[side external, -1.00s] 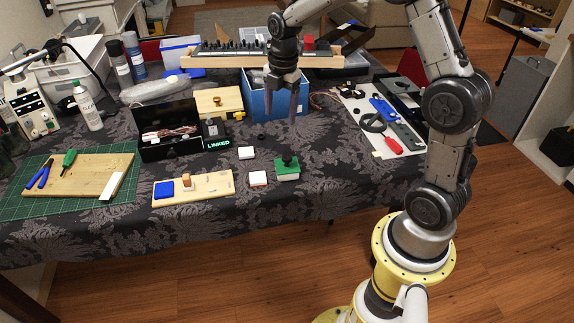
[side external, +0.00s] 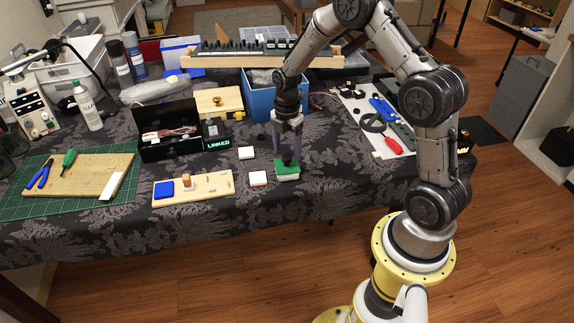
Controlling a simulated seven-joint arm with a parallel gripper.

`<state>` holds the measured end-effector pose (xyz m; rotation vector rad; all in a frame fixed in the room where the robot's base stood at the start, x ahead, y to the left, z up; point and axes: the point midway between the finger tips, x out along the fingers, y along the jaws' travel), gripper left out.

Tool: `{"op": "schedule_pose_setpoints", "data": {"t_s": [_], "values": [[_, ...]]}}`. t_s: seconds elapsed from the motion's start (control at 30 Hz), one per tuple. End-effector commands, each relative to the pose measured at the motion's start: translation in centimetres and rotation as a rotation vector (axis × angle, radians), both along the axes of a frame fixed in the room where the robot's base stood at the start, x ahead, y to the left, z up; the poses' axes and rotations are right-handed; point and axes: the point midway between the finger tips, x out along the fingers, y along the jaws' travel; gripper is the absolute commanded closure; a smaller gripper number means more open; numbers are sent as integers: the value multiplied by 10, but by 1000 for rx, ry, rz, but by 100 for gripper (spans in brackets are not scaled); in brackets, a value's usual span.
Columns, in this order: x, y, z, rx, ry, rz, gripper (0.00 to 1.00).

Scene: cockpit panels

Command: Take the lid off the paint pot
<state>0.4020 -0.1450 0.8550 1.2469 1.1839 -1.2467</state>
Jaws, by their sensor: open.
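A small square pot-like thing with a green top (side external: 287,175) and a pale lower edge stands near the front of the table, right of centre. It has a dark knob on top and is the likeliest paint pot, but I cannot tell for sure. My gripper (side external: 287,154) points down over it, with its fingers open on either side of the knob. The fingertips are close to the green top. I cannot tell whether they touch it, and the fingers partly hide the knob.
Two small white blocks, one (side external: 258,179) red-edged, lie just left. A wooden board (side external: 215,187) with a blue square lies further left. A blue bin (side external: 259,103) stands behind my gripper. A white panel with tools (side external: 371,125) is at the right. Dark tablecloth is clear in front.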

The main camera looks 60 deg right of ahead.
Motion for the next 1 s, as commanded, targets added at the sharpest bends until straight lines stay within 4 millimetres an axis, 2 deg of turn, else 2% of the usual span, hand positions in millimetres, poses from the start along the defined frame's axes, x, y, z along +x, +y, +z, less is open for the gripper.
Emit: {"op": "schedule_pose_setpoints", "data": {"t_s": [0.1, 0.23, 0.57, 0.9, 0.97, 1.0], "values": [[1, -4, -20, 1, 4, -2, 26], [2, -4, -34, 1, 3, 0, 26], [2, -4, -39, 0, 0, 0, 28], [2, -4, -38, 0, 0, 0, 89], [2, -4, -38, 0, 0, 0, 100], [2, -4, -38, 0, 0, 0, 100]]}}
